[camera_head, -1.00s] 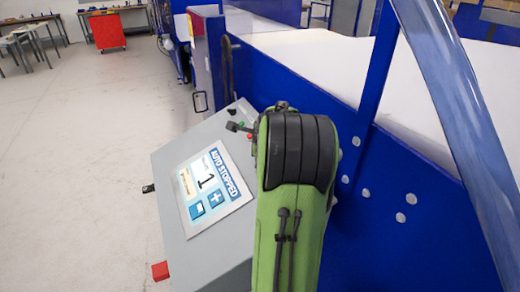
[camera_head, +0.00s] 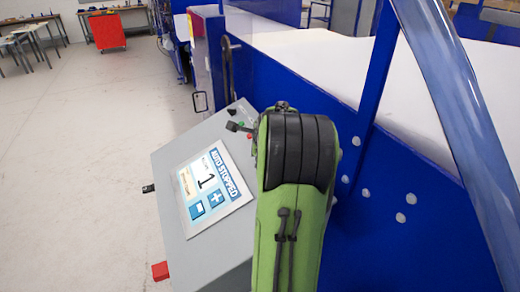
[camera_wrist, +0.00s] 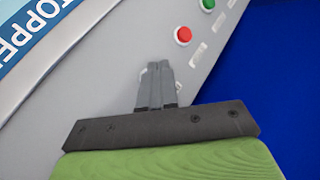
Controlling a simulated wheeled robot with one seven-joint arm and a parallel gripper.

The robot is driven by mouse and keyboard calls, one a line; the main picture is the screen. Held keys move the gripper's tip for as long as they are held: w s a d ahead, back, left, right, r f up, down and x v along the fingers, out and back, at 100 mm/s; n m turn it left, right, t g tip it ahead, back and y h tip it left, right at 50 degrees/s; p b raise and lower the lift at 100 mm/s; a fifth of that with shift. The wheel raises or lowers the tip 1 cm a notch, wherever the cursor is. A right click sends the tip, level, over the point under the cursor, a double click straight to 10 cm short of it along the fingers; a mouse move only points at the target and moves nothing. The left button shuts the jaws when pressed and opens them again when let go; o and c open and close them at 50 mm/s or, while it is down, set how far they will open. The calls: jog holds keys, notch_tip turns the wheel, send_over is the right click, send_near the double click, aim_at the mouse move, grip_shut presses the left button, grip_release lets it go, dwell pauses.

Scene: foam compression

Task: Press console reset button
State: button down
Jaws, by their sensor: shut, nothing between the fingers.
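The grey console (camera_head: 190,145) stands at an angle beside the blue machine, with a lit screen (camera_head: 212,188) reading "STOPPED". In the wrist view, a red button (camera_wrist: 183,35) and a green button (camera_wrist: 208,4) sit on the grey panel, with small white labels beside them. My gripper (camera_wrist: 155,66) is shut and empty, its fingers over the panel, left of and below the red button. A small pale part shows around the fingertips, mostly hidden; I cannot tell whether they touch it. In the head view, my green arm hides the gripper.
The blue machine wall (camera_head: 375,215) with round bolts rises close to the right of the console. A red block (camera_head: 160,271) juts from the console's lower left side. A black knob (camera_head: 236,126) stands near the console's top. The floor to the left is open.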

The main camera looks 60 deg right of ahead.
jog(key=shift+s+d+f+b, duration=0.1)
jog(key=shift+f+b, duration=0.3)
jog(key=shift+f, duration=0.1)
jog(key=shift+r+p, duration=0.3)
jog(key=shift+r, duration=0.15)
notch_tip(320, 180, up, 6)
jog(key=w+a+p, duration=0.1)
jog(key=a+p, duration=0.1)
jog(key=p, duration=0.1)
jog(key=shift+w+f+p, duration=0.15)
jog(key=shift+w+p, duration=0.05)
jog(key=shift+p, duration=0.2)
dwell(0.4)
